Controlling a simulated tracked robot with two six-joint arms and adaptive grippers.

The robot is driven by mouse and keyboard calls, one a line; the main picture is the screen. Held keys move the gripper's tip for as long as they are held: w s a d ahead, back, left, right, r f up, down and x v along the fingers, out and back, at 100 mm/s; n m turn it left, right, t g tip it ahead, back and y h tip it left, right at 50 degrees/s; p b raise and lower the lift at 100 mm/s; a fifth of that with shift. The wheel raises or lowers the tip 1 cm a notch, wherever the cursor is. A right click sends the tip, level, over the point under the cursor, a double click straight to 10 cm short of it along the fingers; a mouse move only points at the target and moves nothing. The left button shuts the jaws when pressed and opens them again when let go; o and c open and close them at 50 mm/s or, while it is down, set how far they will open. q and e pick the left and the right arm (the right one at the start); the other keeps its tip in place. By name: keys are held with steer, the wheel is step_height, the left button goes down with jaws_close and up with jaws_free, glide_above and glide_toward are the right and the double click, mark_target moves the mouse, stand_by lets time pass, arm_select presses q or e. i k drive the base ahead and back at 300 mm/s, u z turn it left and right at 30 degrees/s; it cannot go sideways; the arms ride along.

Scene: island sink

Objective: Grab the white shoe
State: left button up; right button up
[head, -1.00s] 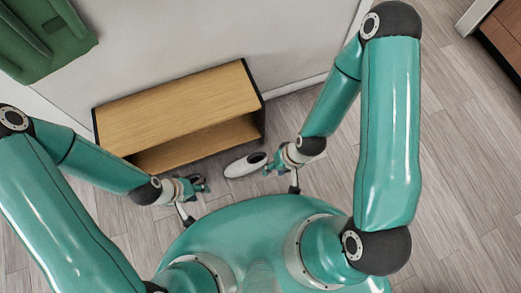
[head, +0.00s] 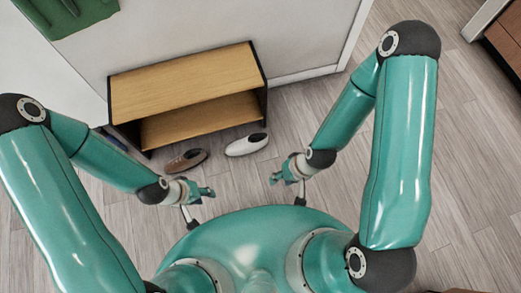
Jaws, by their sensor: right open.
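The white shoe (head: 246,145) lies on the wooden floor in front of the low shelf, right of the brown shoe. My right gripper (head: 276,177) is open and empty, below and to the right of the white shoe and apart from it. My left gripper (head: 208,192) is further left, below the brown shoe and apart from the white shoe. Its fingers are too small in the head view to tell whether they are open or shut.
A brown shoe (head: 186,161) lies on the floor left of the white shoe. A low wooden shelf (head: 187,84) with dark sides stands against the wall just behind both shoes. A green item (head: 70,12) hangs at the upper left. The floor (head: 470,170) to the right is clear.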

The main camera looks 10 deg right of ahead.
mark_target(255, 142)
steer(key=u, duration=0.2)
steer(key=i, duration=0.9)
steer(key=z, duration=0.1)
